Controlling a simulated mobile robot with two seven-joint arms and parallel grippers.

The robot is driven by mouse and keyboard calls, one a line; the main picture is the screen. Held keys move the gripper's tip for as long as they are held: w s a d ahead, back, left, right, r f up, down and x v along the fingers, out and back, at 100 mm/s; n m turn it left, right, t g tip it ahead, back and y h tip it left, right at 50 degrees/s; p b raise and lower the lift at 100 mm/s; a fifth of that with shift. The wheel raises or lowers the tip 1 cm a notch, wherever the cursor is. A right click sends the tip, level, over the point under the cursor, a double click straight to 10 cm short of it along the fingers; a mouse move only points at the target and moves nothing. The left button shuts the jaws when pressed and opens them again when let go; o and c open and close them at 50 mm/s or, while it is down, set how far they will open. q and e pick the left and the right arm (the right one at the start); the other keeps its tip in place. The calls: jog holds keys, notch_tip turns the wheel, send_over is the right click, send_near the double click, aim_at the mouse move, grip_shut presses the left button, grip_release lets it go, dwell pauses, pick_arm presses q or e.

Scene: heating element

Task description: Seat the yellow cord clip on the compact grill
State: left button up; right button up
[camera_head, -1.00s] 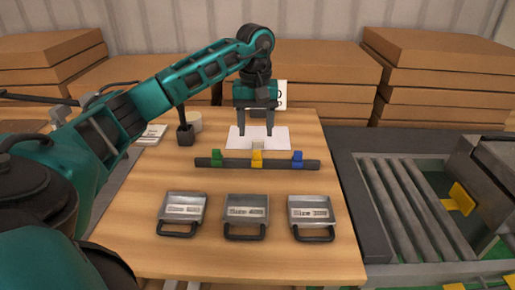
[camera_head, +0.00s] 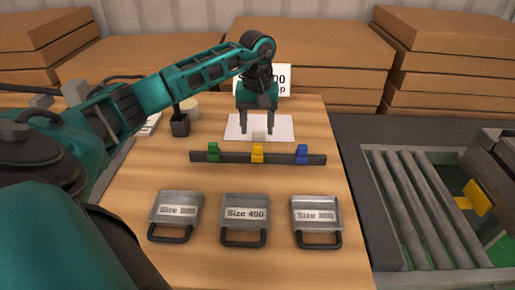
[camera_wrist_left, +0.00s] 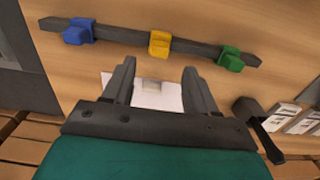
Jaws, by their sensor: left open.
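The yellow cord clip (camera_head: 257,153) sits on the middle of a dark bar (camera_head: 231,157), between a green clip (camera_head: 213,152) and a blue clip (camera_head: 302,153). It also shows in the left wrist view (camera_wrist_left: 159,44). My left gripper (camera_head: 257,133) points down beyond the bar, open and empty, over a white sheet (camera_head: 283,128). Three silver grills with dark handles stand in front: left (camera_head: 178,203), middle (camera_head: 245,226) labelled "Size 400", and right (camera_head: 316,204). The outer labels are hard to read.
A sign (camera_head: 276,77) stands behind my gripper, partly hidden. A roller conveyor (camera_head: 425,215) lies right of the table. The wood between bar and grills is clear.

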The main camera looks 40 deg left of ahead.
aim_at(257, 144)
pick_arm(q)
notch_tip(257, 144, down, 6)
jog(key=shift+s+d+r, duration=0.1)
jog(key=shift+r, duration=0.05)
dwell(0.3)
grip_shut()
dwell(0.4)
